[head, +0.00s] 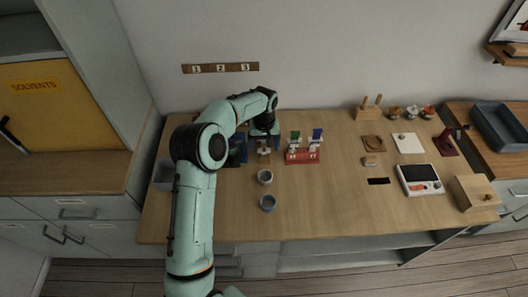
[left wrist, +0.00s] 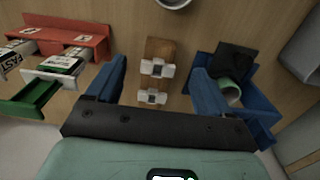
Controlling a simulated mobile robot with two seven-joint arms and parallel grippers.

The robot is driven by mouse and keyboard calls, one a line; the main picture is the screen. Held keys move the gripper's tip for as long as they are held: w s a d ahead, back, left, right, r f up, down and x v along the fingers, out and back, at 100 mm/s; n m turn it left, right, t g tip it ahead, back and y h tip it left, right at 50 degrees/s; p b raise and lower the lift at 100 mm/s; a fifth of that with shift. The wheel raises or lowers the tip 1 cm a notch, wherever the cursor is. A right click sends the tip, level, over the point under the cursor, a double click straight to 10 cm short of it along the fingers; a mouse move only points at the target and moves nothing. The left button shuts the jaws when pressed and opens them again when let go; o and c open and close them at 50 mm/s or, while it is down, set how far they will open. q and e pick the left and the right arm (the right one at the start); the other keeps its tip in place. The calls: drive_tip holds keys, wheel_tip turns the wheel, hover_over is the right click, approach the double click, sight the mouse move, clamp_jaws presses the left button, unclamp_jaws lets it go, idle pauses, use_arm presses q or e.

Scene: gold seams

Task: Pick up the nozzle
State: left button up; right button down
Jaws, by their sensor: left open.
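My left gripper (head: 264,133) is open above the back of the table, and its blue fingers (left wrist: 157,78) spread wide in the left wrist view. Between and below them is a small wooden block (left wrist: 159,47) with two white pieces (left wrist: 157,68) on it, which look like nozzles. Nothing is visibly held. The block also shows in the head view (head: 263,156), just in front of the gripper. Whether the fingers are level with the white pieces is hard to tell. My right gripper is out of view.
A red rack (head: 302,157) with green and blue labelled cartridges stands right of the block. A blue tray (left wrist: 262,110) holding a dark piece and a pale green roll is on the other side. The table's middle is clear.

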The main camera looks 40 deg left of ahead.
sight(264, 152)
use_arm(q)
drive_tip(key=f, duration=0.5)
drive_tip(key=shift+w+a+f, duration=0.15)
drive_tip(key=shift+w, duration=0.15)
drive_tip(key=shift+s, duration=0.1)
drive_tip(key=c, duration=1)
